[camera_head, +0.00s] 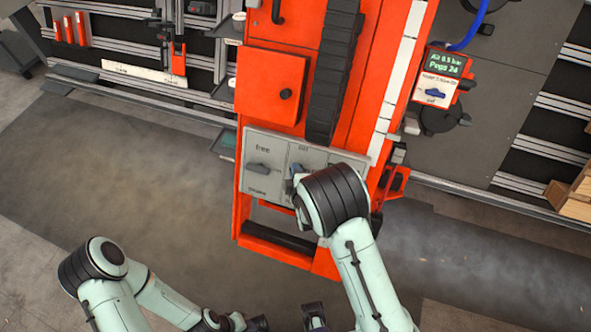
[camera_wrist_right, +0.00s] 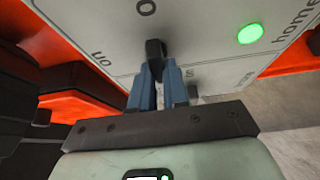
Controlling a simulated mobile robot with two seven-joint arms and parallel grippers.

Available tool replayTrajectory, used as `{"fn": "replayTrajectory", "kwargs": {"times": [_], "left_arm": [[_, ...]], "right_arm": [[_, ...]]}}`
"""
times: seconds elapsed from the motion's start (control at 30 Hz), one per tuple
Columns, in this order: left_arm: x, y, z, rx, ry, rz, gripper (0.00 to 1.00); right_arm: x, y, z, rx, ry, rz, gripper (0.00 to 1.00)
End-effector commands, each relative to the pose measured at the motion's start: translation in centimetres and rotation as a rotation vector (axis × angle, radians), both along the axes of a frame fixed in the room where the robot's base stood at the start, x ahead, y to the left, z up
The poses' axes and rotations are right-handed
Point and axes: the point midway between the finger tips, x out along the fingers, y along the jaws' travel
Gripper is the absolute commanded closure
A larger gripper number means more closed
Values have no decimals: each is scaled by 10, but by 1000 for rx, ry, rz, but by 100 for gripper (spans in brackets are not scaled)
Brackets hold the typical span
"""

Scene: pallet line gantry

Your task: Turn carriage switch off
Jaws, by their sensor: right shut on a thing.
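The grey control panel (camera_head: 256,150) is on the front of the orange gantry column. My right gripper (camera_head: 296,178) is at the middle of this panel, and my right wrist hides part of it. In the right wrist view the blue fingers (camera_wrist_right: 155,85) are shut on a dark switch knob (camera_wrist_right: 154,48), which appears to be the carriage switch. The word "on" is printed on the panel to the left of the knob. The knob's exact setting is partly hidden. My left arm is low in the head view; its gripper is partly cut off and its jaws are unclear.
Another switch (camera_head: 262,169), labelled "free" above, is on the panel's left part. A lit green lamp (camera_wrist_right: 250,33) is beside the word "home". A red pressure box (camera_head: 439,78) with a display and a blue knob is at right. The floor at left is clear.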

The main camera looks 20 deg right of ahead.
Motion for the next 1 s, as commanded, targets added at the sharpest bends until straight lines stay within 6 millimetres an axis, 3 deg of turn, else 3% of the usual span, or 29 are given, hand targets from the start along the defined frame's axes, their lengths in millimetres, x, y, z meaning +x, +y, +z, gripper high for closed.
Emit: {"fn": "replayTrajectory", "kwargs": {"times": [0.57, 0.6, 0.67, 1.0], "left_arm": [[1, 0, 3, 0, -1, -1, 57], [1, 0, 3, 0, -1, -1, 57], [1, 0, 3, 0, -1, -1, 57], [1, 0, 3, 0, -1, -1, 57]], "right_arm": [[-1, -1, -2, -27, 22, 15, 100], [-1, -1, -2, -27, 22, 15, 78], [-1, -1, -1, -27, 21, 15, 60], [-2, 0, 0, -24, 17, 15, 60]]}}
